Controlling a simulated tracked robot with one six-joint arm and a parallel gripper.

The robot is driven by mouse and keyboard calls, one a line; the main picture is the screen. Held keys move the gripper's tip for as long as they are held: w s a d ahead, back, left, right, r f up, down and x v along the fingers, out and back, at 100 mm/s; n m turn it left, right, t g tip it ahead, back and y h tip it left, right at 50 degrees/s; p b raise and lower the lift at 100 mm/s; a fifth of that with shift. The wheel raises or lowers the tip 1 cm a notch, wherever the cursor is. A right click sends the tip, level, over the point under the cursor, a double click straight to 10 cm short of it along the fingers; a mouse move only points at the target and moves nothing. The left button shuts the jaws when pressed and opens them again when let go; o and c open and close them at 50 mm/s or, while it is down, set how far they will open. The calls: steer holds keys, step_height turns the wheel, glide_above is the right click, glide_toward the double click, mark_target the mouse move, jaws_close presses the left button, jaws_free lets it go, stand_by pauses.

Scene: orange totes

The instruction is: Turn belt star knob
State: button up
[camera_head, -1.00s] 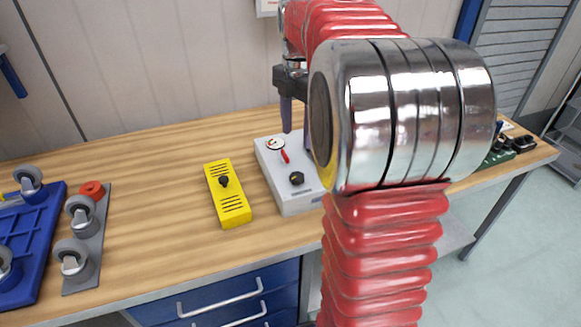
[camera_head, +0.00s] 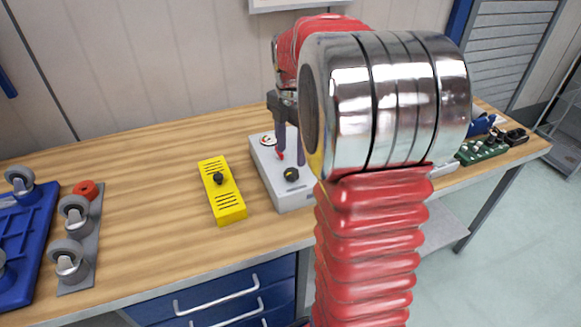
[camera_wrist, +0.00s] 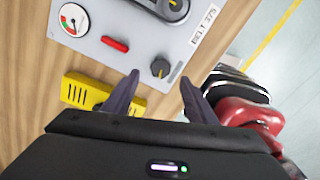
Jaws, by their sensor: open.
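A grey control box (camera_head: 262,163) stands on the wooden bench; the wrist view shows its face with a "BELT 375" label (camera_wrist: 205,25). It carries a small black knob with a yellow mark (camera_head: 291,174), also in the wrist view (camera_wrist: 160,68), a red handle (camera_wrist: 114,44), a round gauge (camera_wrist: 73,19) and a larger dark part (camera_wrist: 172,6) cut off by the frame top. My gripper (camera_wrist: 158,85) is open and empty; its fingers point at the box, with the small knob between and just beyond the tips. In the head view my gripper (camera_head: 284,138) is above the box, partly hidden by my arm.
A yellow box (camera_head: 228,203) with a black knob stands left of the grey box. Casters on a grey plate (camera_head: 80,262) and a blue frame (camera_head: 22,240) lie at the left. A green circuit board (camera_head: 482,152) lies at the right. Bench between casters and yellow box is clear.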

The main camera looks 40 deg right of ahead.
mark_target(291, 171)
step_height(291, 171, down, 6)
steer(key=shift+f, duration=0.25)
steer(key=shift+c, duration=0.2)
